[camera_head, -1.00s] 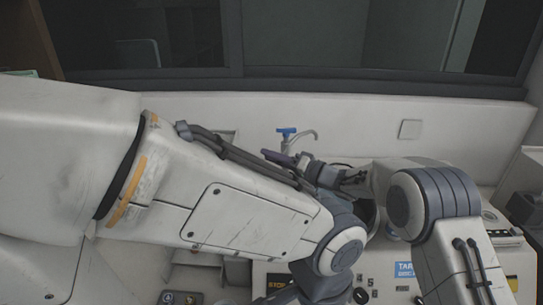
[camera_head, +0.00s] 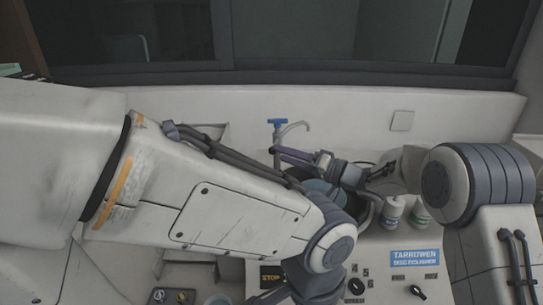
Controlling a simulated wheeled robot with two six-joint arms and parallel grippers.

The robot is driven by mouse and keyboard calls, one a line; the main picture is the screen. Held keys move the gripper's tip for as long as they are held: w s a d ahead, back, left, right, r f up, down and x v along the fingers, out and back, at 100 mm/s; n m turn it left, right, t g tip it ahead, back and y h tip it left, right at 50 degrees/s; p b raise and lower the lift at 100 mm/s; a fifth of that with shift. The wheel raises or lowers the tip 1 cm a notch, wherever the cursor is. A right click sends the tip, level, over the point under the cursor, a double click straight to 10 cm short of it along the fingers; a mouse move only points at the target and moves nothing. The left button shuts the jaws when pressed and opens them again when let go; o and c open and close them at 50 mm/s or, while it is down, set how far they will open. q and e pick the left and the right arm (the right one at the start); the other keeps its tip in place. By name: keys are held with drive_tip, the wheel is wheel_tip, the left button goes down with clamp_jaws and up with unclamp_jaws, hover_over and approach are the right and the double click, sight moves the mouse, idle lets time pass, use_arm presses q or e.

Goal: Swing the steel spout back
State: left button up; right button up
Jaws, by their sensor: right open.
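The steel spout (camera_head: 295,126) is a thin curved pipe by the back wall, under a blue tap handle (camera_head: 278,122). It arches to the right, and its tip is bent down. My right gripper (camera_head: 288,166) reaches in from the right, pointing left, in front of and below the spout. It is open, with nothing seen between its fingers, and looks apart from the spout. The tap's lower part is hidden behind my arms. My left arm crosses the view from the left and bends down at the bottom; its gripper is not seen.
A round dark basin (camera_head: 368,218) lies under my right gripper, partly hidden. Two white bottles, one (camera_head: 393,211) with a grey label and one (camera_head: 420,213) with a green label, stand right of it. A panel with a blue sign (camera_head: 414,257) and knobs is in front.

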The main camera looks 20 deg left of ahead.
drive_tip(key=d, duration=0.3)
drive_tip(key=shift+s, duration=0.3)
drive_tip(key=shift+r, duration=0.1)
drive_tip(key=s+d+f+m+t+h, duration=0.2)
drive_tip(key=s+d+t+h, duration=0.45)
drive_tip(key=d+h, duration=0.6)
drive_tip(key=s+d+f+n+g+h, duration=0.1)
drive_tip(key=s+d+f+g, duration=0.1)
drive_tip(key=s, duration=0.7)
drive_tip(key=s+d+f+n+g+h, duration=0.2)
drive_tip(key=s+d+g, duration=0.2)
drive_tip(key=s, duration=0.5)
drive_tip(key=s+d+f+n+g+h, duration=0.1)
drive_tip(key=s+d+f+g, duration=0.1)
drive_tip(key=s+d, duration=0.4)
drive_tip(key=s+g, duration=0.1)
drive_tip(key=s, duration=0.3)
drive_tip(key=shift+d+f, duration=0.15)
drive_tip(key=shift+f, duration=0.2)
